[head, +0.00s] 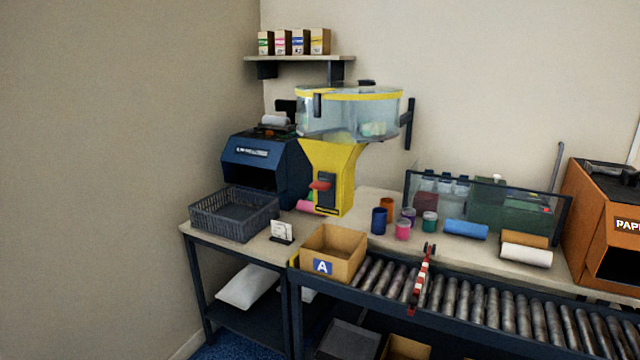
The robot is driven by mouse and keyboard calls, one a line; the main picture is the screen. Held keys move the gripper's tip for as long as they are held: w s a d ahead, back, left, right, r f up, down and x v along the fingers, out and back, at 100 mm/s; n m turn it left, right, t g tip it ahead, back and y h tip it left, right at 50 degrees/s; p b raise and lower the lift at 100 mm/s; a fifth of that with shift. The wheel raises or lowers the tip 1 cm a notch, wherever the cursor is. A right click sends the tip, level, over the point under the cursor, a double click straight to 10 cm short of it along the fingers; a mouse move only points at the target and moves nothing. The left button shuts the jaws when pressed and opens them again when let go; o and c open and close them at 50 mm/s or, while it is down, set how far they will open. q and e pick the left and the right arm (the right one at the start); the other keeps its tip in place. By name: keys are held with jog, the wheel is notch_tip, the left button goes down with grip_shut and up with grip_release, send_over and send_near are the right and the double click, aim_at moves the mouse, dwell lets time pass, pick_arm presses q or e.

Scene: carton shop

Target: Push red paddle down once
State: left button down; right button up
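The red paddle (320,186) is a small lever on the front of the yellow dispenser (344,165), set against a dark plate. It sticks out toward the left. The dispenser has a clear round hopper (345,112) with a yellow rim on top, holding a little pale green material. An open cardboard box (345,265) marked "A" stands below and in front of the dispenser, on the roller conveyor's left end. Neither of my grippers shows in the head view.
A dark mesh basket (222,228) and a small white card stand (282,232) sit on the left table. Several cups and rolls lie right of the dispenser. A red-and-white striped bar (421,278) crosses the roller conveyor (500,308). An orange machine (605,215) stands far right.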

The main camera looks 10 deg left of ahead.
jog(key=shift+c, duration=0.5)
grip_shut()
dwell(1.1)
